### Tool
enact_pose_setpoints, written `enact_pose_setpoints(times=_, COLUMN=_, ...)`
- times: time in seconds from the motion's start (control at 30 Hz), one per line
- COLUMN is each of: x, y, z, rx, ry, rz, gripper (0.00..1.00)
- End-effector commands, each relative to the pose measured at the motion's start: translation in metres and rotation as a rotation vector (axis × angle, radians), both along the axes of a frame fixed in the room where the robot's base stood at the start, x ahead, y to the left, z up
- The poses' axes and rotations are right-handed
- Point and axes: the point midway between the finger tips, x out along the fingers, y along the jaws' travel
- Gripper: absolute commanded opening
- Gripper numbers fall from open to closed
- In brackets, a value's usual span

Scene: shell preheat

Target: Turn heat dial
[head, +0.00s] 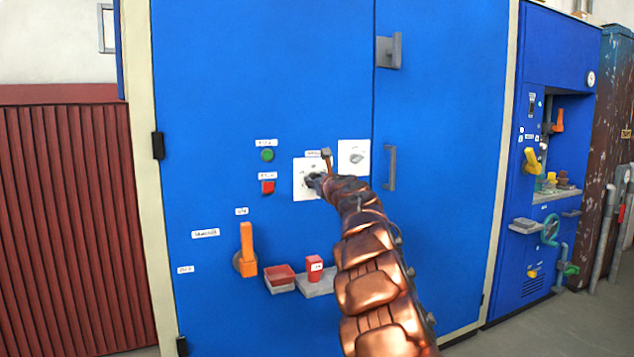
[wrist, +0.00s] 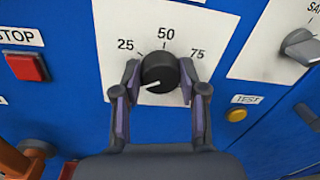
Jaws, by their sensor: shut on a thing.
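The heat dial (wrist: 160,72) is a round black knob with a white pointer line, on a white plate (wrist: 118,20) marked 25, 50 and 75. In the wrist view the pointer line runs to the lower left of the knob, away from the visible numbers. My gripper (wrist: 158,82) is shut on the dial, one finger at its left side and one at its right. In the head view my copper-coloured arm reaches up to the white dial plate (head: 299,181), and my gripper (head: 314,182) partly hides the dial there.
A second white plate (head: 353,155) with a grey knob sits right of the dial. A green button (head: 267,155), a red button (head: 268,187), an orange lever (head: 247,250) and small trays (head: 280,280) are on the blue cabinet. A yellow TEST button (wrist: 236,115) is close at right.

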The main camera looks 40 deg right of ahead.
Motion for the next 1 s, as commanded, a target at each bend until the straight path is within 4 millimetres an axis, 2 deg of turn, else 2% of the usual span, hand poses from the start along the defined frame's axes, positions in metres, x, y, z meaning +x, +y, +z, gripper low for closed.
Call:
enact_pose_setpoints(times=0.23, x=0.0003, y=0.0005, z=0.0002, rx=-0.002, ry=0.001, rz=0.001, gripper=0.07)
enact_pose_setpoints(times=0.27, x=0.0003, y=0.0005, z=0.0003, rx=-0.001, ry=0.001, rz=0.001, gripper=0.45)
enact_pose_setpoints(times=0.47, x=0.0001, y=0.0003, z=0.0002, rx=-0.001, ry=0.0, rz=0.0, gripper=0.66)
enact_pose_setpoints(times=1.0, x=-0.0061, y=0.0035, z=0.0011, rx=0.0, ry=0.003, rz=0.002, gripper=0.67)
